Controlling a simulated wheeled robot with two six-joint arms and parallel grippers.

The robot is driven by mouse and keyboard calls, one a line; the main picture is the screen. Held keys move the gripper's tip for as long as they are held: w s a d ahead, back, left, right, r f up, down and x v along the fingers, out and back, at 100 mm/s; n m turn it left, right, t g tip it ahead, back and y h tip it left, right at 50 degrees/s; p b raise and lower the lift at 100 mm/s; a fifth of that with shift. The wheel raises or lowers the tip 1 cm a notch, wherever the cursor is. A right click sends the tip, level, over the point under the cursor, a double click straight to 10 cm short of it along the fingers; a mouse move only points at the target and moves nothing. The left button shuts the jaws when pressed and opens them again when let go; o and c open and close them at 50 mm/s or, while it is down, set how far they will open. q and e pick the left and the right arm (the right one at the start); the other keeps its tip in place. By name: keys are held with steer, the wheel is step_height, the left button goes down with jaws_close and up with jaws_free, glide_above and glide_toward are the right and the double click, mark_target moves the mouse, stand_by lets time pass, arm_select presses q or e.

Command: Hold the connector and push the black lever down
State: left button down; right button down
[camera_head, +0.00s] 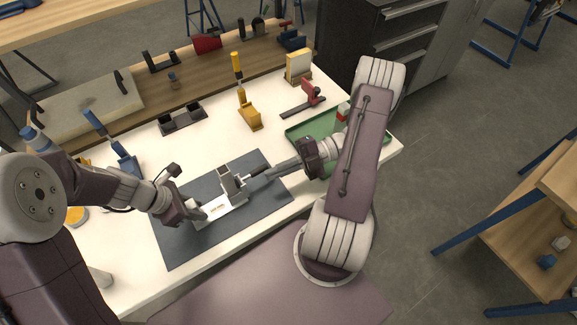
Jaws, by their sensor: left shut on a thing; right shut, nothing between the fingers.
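The connector (233,184) is a grey metal block with a pale flat plate at its front left, on the dark mat (180,245). A black lever (256,169) sticks out from its upper right side, at a shallow slant. My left gripper (200,210) is shut on the left end of the connector's pale plate; its fingers partly hide that end. My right gripper (270,174) is shut and empty, with its fingertips at the lever's right end. I cannot tell whether they touch it.
A green tray (299,131) lies behind my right arm. A yellow-handled tool in a stand (249,117), a red clamp (308,97), a dark holder (183,119) and a blue tool (126,163) stand along the back of the white table. The mat's front is clear.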

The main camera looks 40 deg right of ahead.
arm_select(q)
steer(key=shift+d, duration=0.1)
arm_select(e)
steer(key=shift+w+d+f, duration=0.1)
steer(key=shift+w+f, duration=0.25)
steer(key=shift+w, duration=0.2)
steer(key=shift+w+f, duration=0.35)
steer(key=shift+w, duration=0.2)
steer(key=shift+w+f, duration=0.25)
steer(key=shift+f, duration=0.35)
arm_select(q)
steer(key=shift+s, duration=0.1)
arm_select(e)
steer(key=s+d+r, duration=0.3)
steer(key=s+d, duration=0.2)
steer(key=d, duration=0.4)
steer(key=shift+s+d, duration=0.35)
steer(key=shift+d, duration=0.05)
arm_select(q)
steer(key=c, duration=1)
jaws_free()
arm_select(e)
steer(key=shift+r, duration=0.1)
